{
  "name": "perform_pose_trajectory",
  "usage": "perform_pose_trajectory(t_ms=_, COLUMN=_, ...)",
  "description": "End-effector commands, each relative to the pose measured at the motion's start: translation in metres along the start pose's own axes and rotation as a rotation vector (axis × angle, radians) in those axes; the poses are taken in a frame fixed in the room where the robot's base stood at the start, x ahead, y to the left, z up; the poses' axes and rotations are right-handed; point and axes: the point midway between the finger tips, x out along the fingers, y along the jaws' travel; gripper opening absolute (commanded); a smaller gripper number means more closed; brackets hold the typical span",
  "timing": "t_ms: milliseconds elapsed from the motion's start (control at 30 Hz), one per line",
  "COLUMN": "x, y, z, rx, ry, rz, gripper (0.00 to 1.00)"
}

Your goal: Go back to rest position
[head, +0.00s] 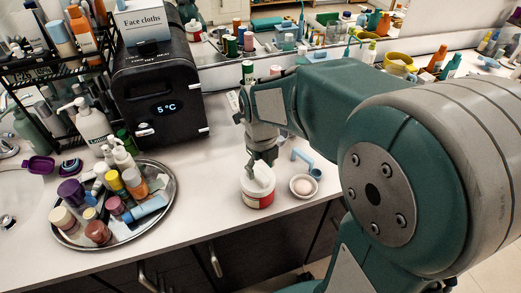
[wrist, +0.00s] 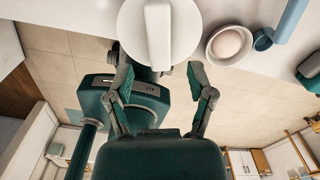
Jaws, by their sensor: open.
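My gripper (head: 262,160) is at the end of my green arm, just above a white tub (head: 257,188) with a red label on the counter. In the wrist view my gripper (wrist: 160,78) has its two fingers spread wide, with nothing held between them. The tub's round white lid (wrist: 185,30) with its raised bar handle shows just beyond the fingertips. Whether a fingertip touches the lid is not clear. My arm hides part of the counter on the right.
A small bowl (head: 303,186) with a pinkish round thing and a blue pipe-shaped object (head: 305,160) sit right of the tub. A round metal tray (head: 170,196) of bottles stands left. A black mini fridge (head: 160,95) stands behind. Counter between tray and tub is clear.

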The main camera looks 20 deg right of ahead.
Motion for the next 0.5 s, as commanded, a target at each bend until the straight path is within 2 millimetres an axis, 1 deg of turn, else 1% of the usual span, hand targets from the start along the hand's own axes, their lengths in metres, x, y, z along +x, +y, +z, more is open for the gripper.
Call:
perform_pose_trajectory(t_ms=33, x=-0.013, y=0.000, z=0.002, rx=0.000, ry=-0.007, rz=-0.002, gripper=0.70)
perform_pose_trajectory(t_ms=100, x=-0.028, y=0.000, z=0.001, rx=0.000, ry=-0.006, rz=-0.002, gripper=0.70)
perform_pose_trajectory(t_ms=300, x=-0.066, y=0.000, z=0.002, rx=0.000, ry=-0.004, rz=-0.002, gripper=0.70)
perform_pose_trajectory(t_ms=400, x=-0.078, y=0.000, z=0.001, rx=0.000, ry=-0.002, rz=-0.001, gripper=0.70)
perform_pose_trajectory(t_ms=500, x=-0.085, y=0.000, z=0.001, rx=0.000, ry=-0.001, rz=-0.001, gripper=0.70)
